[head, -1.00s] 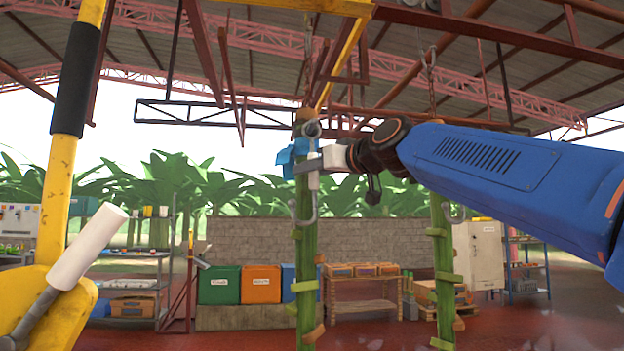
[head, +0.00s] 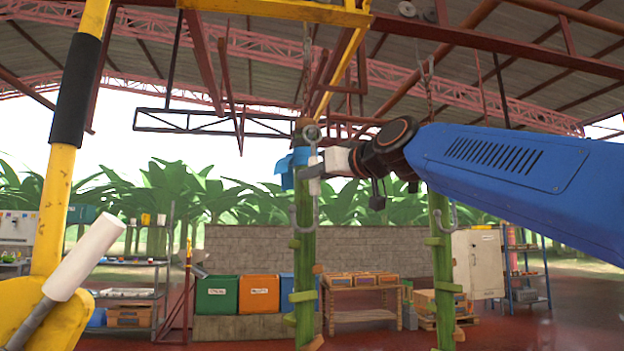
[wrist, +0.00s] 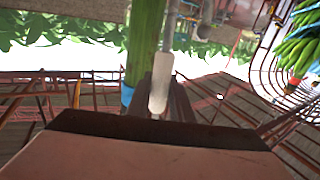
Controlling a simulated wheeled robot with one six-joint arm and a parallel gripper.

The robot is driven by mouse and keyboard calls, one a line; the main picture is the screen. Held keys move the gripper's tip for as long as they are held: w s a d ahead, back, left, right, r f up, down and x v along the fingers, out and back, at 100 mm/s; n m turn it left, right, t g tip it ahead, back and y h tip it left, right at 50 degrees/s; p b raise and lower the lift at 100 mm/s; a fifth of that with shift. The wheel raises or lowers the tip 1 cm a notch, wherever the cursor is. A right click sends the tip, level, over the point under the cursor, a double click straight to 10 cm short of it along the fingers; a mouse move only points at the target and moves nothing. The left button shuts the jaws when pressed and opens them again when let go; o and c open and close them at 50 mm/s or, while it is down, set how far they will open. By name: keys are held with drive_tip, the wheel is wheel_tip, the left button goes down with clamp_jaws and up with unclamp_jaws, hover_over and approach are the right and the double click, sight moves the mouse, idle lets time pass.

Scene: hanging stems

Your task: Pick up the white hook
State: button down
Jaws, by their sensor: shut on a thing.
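The white hook (head: 314,187) hangs upright in front of the near green stem (head: 305,258). It has a grey ring at the top, a white sleeve, and a grey curved end below. My gripper (head: 318,169) comes in from the right and is shut on the hook around the white sleeve. In the wrist view the white sleeve (wrist: 160,84) stands between my jaws, with the green stem (wrist: 145,40) behind it. Whether the hook touches the stem cannot be told.
A blue piece (head: 291,166) is on the near stem's upper part, left of the hook. A second stem (head: 441,275) with a grey hook (head: 452,217) hangs to the right. A yellow post (head: 58,190) and a white-handled lever (head: 88,255) stand close at left.

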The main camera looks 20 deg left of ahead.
drive_tip(key=s+d, duration=0.8)
drive_tip(key=s, duration=0.5)
drive_tip(key=shift+r, duration=0.15)
idle(0.3)
drive_tip(key=s+d, duration=0.4)
drive_tip(key=s, duration=0.3)
drive_tip(key=shift+d, duration=0.2)
idle(0.9)
idle(0.5)
